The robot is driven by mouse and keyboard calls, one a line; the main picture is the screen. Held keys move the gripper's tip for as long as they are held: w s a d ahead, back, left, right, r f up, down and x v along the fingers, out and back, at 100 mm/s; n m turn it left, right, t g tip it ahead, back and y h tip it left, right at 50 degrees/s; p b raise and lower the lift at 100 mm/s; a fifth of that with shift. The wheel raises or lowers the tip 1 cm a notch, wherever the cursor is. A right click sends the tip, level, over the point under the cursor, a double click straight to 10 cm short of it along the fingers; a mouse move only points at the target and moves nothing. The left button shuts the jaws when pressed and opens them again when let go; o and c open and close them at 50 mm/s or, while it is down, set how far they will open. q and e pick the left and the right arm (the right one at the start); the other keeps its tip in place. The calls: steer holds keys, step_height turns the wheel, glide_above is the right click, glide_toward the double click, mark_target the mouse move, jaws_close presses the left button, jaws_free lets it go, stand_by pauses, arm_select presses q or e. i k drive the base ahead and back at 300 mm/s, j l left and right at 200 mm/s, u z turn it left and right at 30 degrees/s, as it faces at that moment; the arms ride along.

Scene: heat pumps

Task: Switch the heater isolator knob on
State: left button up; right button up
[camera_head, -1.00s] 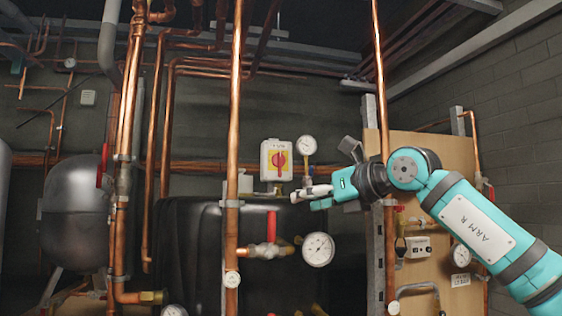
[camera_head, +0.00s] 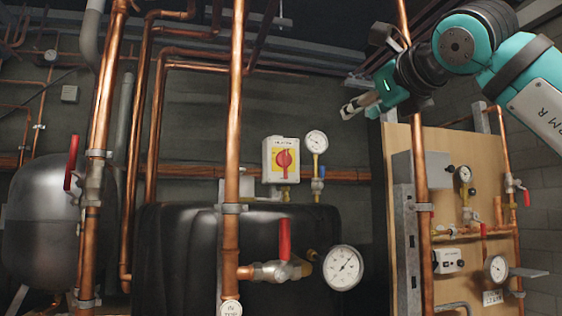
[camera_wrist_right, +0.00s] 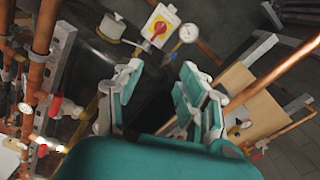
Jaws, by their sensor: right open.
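The heater isolator is a white box (camera_head: 268,165) with a yellow plate and a red rotary knob (camera_head: 284,160), at the centre of the head view. The knob's exact pointing direction is too small to read surely. In the right wrist view the box's red knob (camera_wrist_right: 159,29) shows at the top, beyond the fingers. My right gripper (camera_head: 358,105) is up and to the right of the isolator, apart from it. Its fingers (camera_wrist_right: 160,92) are spread and empty in the wrist view. My left gripper is in neither view.
A gauge (camera_head: 316,143) stands just right of the isolator. A copper pipe (camera_head: 234,120) rises left of it. Below are a red-handled valve (camera_head: 284,240) and a larger gauge (camera_head: 343,267). A wooden panel (camera_head: 400,140) with fittings stands right.

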mark_target(283, 159)
steer(key=i+j, duration=0.15)
steer(key=i, duration=0.3)
steer(key=i+j, duration=0.1)
steer(key=i, duration=0.35)
